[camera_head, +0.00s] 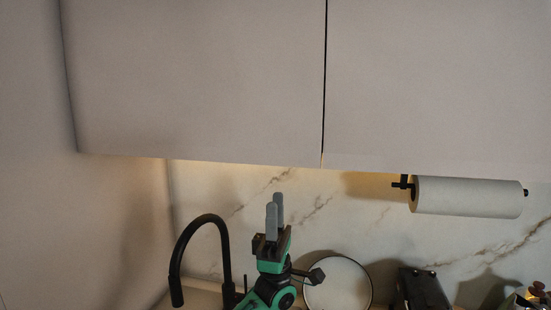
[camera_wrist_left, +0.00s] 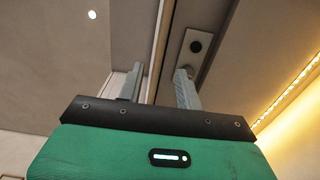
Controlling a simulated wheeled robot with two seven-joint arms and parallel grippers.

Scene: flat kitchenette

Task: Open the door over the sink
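The closed cabinet door (camera_head: 195,80) over the sink is a plain pale panel, left of a dark vertical seam. My left gripper (camera_head: 274,216) points up in front of the backsplash, with its fingertips below the door's lower edge in the head view. In the left wrist view, its two grey fingers (camera_wrist_left: 160,85) stand apart. The door's lower edge and the cabinet underside (camera_wrist_left: 205,50) show behind and between them. I cannot tell whether a finger touches the door. The sink is mostly out of frame, below the black faucet (camera_head: 205,225). My right gripper is not in view.
A second cabinet door (camera_head: 440,80) adjoins on the right. A paper towel roll (camera_head: 468,197) hangs under it. A round white plate-like object (camera_head: 340,284) and a dark object (camera_head: 423,288) stand at the backsplash. A side wall (camera_head: 110,225) bounds the left.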

